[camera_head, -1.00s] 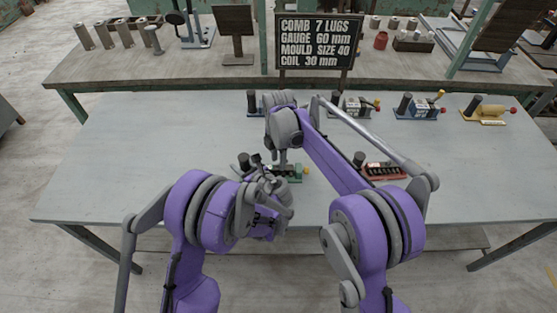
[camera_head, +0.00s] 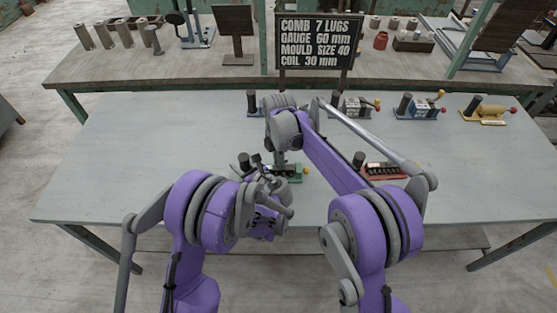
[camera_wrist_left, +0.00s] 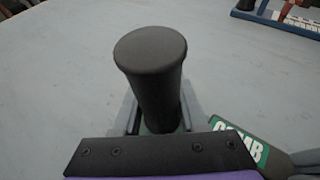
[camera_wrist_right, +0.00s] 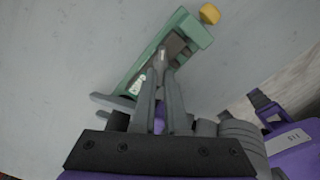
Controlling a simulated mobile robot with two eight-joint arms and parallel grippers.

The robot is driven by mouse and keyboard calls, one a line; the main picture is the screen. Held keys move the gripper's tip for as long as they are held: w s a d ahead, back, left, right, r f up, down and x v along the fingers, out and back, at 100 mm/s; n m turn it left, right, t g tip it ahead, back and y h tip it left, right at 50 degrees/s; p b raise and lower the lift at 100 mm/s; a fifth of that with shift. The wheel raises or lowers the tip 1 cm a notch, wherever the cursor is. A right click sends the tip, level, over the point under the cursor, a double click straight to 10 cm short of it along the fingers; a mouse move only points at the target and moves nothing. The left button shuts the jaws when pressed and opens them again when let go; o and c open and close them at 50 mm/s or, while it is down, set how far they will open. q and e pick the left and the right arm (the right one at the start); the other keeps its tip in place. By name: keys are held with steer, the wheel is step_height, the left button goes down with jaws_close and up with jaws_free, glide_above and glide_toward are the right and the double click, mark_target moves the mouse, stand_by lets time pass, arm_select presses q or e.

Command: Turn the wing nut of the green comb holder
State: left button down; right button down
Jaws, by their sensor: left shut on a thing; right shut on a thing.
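The green comb holder (camera_head: 299,171) lies on the near table, partly hidden by my arms; its body (camera_wrist_right: 195,32) and yellow knob (camera_wrist_right: 209,14) show in the right wrist view. My left gripper (camera_wrist_left: 160,115) is shut around its upright dark cylindrical grip (camera_wrist_left: 155,75), with one finger on each side. A green-and-white label (camera_wrist_left: 238,142) reading partly "COMB" shows beside it. My right gripper (camera_wrist_right: 160,62) points down onto the holder's dark middle part, fingers close together.
A red-based holder (camera_head: 384,171) stands to the right. Blue (camera_head: 418,107) and yellow (camera_head: 488,111) holders stand farther back. A black sign (camera_head: 314,42) stands behind, at the back table. The left part of the near table (camera_head: 130,165) is clear.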

steer(key=m, duration=0.6)
steer(key=shift+w+a, duration=0.15)
steer(key=shift+w, duration=0.2)
steer(key=m, duration=0.6)
steer(key=shift+w+m, duration=0.35)
steer(key=shift+m, duration=0.05)
steer(key=m, duration=0.4)
steer(key=shift+w+d+m, duration=0.2)
steer(key=shift+m, duration=0.1)
steer(key=shift+w+d+m, duration=0.1)
steer(key=shift+d+m, duration=0.1)
steer(key=shift+m, duration=2)
steer(key=c, duration=0.9)
jaws_free()
steer(key=shift+c, duration=0.2)
